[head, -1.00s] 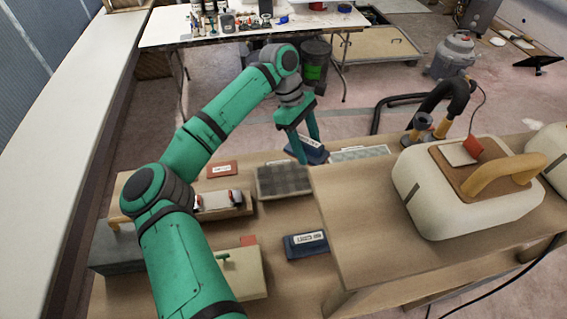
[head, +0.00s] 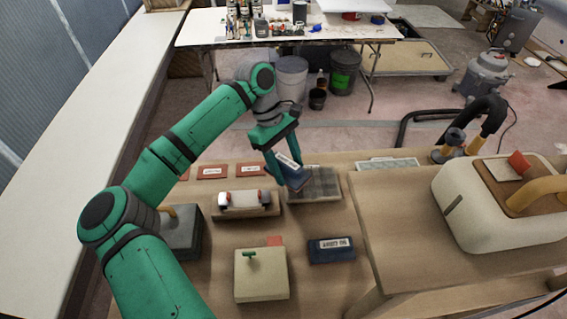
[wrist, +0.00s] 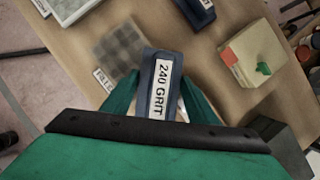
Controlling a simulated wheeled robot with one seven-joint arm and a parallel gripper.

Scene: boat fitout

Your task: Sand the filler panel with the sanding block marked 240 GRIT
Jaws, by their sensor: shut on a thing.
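My gripper (head: 286,172) is shut on a blue sanding block (head: 293,178), which is tilted in the head view. In the wrist view the block (wrist: 150,62) shows a white label reading 240 GRIT. The filler panel (head: 322,183) is a grey, patchy checkered slab on the wooden bench. The held block overlaps its left part in the head view; I cannot tell whether they touch. In the wrist view the panel (wrist: 122,45) lies left of the block, with a partly hidden label beside it. A second blue block (head: 332,257) lies nearer on the bench; its label is hard to read.
A wooden holder with a white roll (head: 240,203) and red-ended parts stands left of the panel. A cream box with a green handle (head: 262,280) is nearer. A raised wooden surface (head: 405,225) carries a cream case (head: 470,215) on the right. Red labels (head: 212,172) lie behind.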

